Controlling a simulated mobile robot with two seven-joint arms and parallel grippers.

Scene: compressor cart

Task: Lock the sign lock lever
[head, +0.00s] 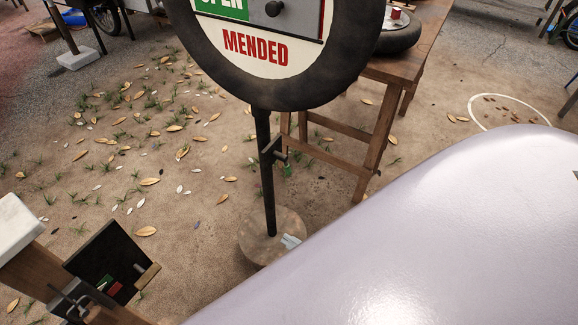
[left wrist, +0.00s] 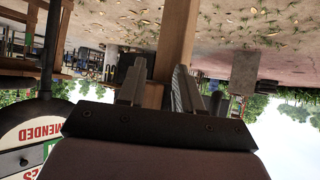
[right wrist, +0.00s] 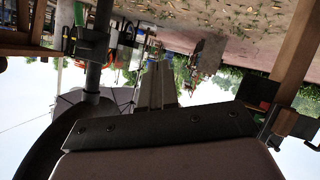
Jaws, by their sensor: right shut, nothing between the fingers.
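The round tyre-rimmed sign (head: 350,70) with the word MENDED stands on a black post (head: 266,190) in the head view, its top cut off. A dark bracket with a short lever (head: 272,150) and a small green tag sits on the post. A black panel (head: 105,262) at lower left carries a wood-ended lever (head: 147,275) and green and red marks. I cannot tell which lever is the sign lock. My right gripper (right wrist: 155,72) is shut and empty, apart from both levers. My left gripper (left wrist: 159,68) is open and empty, with a wooden post behind it.
A large pale lavender surface, probably mine, fills the head view's lower right. A wooden table (head: 370,150) stands behind the sign. The post's round base (head: 255,240) rests on ground with scattered leaves. A wooden post with a white top (head: 15,225) is at far left.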

